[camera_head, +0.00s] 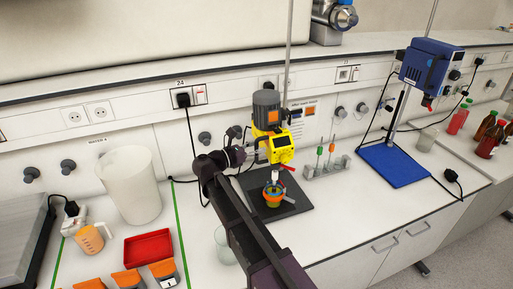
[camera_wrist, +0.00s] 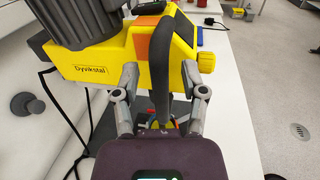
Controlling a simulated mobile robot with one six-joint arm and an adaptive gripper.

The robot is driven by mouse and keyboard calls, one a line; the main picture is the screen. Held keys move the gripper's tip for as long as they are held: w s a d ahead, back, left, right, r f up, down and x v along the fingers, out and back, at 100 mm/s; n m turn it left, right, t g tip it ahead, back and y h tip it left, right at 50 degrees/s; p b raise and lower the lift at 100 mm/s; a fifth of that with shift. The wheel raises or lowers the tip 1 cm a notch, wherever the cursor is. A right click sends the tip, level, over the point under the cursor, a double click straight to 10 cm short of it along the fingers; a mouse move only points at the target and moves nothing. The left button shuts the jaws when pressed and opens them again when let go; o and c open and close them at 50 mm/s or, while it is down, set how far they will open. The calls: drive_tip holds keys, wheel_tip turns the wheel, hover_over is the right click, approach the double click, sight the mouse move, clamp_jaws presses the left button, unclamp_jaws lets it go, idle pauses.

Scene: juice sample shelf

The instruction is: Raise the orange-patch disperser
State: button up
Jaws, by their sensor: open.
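The yellow disperser (camera_head: 281,149) with a dark grey motor on top hangs on an upright rod above a dark base plate (camera_head: 294,207). In the wrist view its yellow body (camera_wrist: 90,72) reads "Dyvikstal" and carries an orange patch (camera_wrist: 154,40). My gripper (camera_head: 248,153) is at the disperser's left side in the head view. In the wrist view my gripper (camera_wrist: 160,75) is open, its fingers on either side of a dark curved handle (camera_wrist: 161,85). I cannot tell whether they touch it.
A white bucket (camera_head: 130,185), a red tray (camera_head: 148,248) and orange-topped devices are on the left. Red bottles stand far right.

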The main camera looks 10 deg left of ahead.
clamp_jaws()
drive_tip(key=shift+r, duration=0.15)
wheel_tip(320, 180, up, 17)
drive_tip(key=p, duration=1.7)
drive_tip(key=shift+w+a, duration=0.1)
unclamp_jaws()
